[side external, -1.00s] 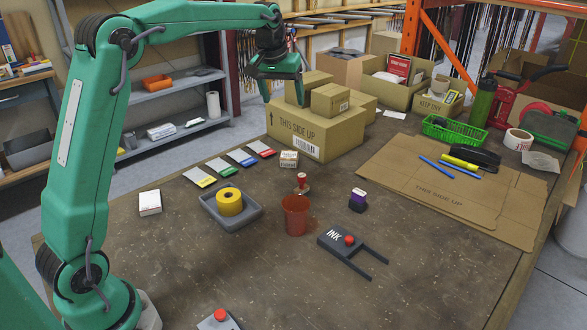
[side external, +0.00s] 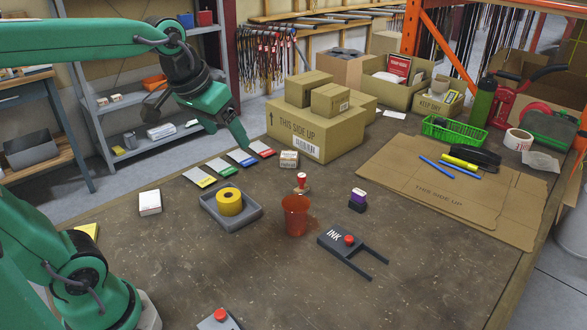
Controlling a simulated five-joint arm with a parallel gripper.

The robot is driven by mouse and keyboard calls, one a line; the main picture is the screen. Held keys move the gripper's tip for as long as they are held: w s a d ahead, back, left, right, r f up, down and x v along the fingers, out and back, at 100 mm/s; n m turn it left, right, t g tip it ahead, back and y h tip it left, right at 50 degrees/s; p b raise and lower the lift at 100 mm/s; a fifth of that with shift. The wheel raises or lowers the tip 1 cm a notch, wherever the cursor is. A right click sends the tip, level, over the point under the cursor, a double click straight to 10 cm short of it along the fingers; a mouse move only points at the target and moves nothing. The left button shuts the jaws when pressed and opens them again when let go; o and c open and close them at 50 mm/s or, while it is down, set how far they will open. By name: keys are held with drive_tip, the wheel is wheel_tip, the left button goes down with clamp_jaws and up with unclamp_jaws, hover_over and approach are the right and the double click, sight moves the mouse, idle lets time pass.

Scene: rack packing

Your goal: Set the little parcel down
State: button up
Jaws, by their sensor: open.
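The task's little parcel could be the small brown box (side external: 330,99) on top of the large "THIS SIDE UP" carton (side external: 312,137), or the tiny printed box (side external: 289,159) standing on the table in front of that carton; I cannot tell which. A second small brown box (side external: 305,86) also rests on the large carton. My gripper (side external: 227,134) is open and points down and to the right, left of the large carton and near the row of coloured cards. I see nothing held between its fingers. It is apart from both candidate boxes.
Coloured cards (side external: 220,167), a grey tray (side external: 251,218) with a yellow tape roll (side external: 229,202), a red cup (side external: 295,216), a stamp (side external: 301,182) and an ink holder (side external: 334,239) stand on the table. Flat cardboard (side external: 440,195) lies at right.

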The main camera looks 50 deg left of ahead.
drive_tip(key=s+d+f+m, duration=0.1)
drive_tip(key=s+d+f, duration=0.1)
drive_tip(key=s+f, duration=0.3)
drive_tip(key=shift+s+f+m+t, duration=0.25)
drive_tip(key=shift+s+m+t, duration=0.05)
drive_tip(key=shift+s, duration=1.7)
